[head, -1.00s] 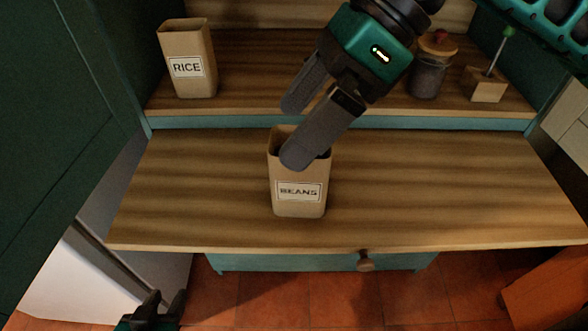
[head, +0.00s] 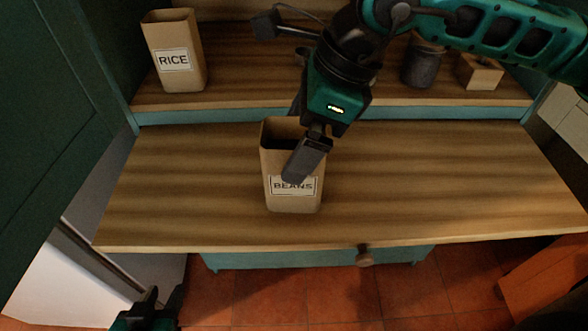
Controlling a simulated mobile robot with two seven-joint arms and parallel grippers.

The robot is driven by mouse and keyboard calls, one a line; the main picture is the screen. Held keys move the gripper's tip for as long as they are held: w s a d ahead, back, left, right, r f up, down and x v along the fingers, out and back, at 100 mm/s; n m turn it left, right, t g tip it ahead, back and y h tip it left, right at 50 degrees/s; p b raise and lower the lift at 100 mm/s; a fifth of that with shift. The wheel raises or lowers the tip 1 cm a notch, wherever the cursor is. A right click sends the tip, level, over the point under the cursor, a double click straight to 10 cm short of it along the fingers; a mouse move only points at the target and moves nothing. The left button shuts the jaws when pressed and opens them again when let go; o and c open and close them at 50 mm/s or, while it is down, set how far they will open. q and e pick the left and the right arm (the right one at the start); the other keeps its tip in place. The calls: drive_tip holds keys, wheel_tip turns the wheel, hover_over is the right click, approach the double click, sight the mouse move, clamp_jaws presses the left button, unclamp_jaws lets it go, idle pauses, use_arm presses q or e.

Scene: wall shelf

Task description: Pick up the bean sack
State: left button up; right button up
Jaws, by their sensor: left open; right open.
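The bean sack (head: 279,199) is an open-topped brown paper bag with a BEANS label. It stands upright on the wooden counter in the head view. My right gripper (head: 296,146) is open at the sack's right side, pointing down. Its near finger overlaps the front of the sack and covers part of the label. Its far finger is partly hidden behind the sack's top edge, and I cannot tell whether either finger touches the sack. My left gripper (head: 158,303) is open and empty at the bottom left, low in front of the counter.
A rice sack (head: 174,82) stands on the raised shelf (head: 240,92) at the back left. The counter (head: 430,180) is clear on both sides of the sack.

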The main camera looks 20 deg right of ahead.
drive_tip(key=x, duration=0.3)
drive_tip(key=shift+w+a, duration=0.1)
drive_tip(key=shift+c, duration=0.2)
drive_tip(key=c, duration=1.3)
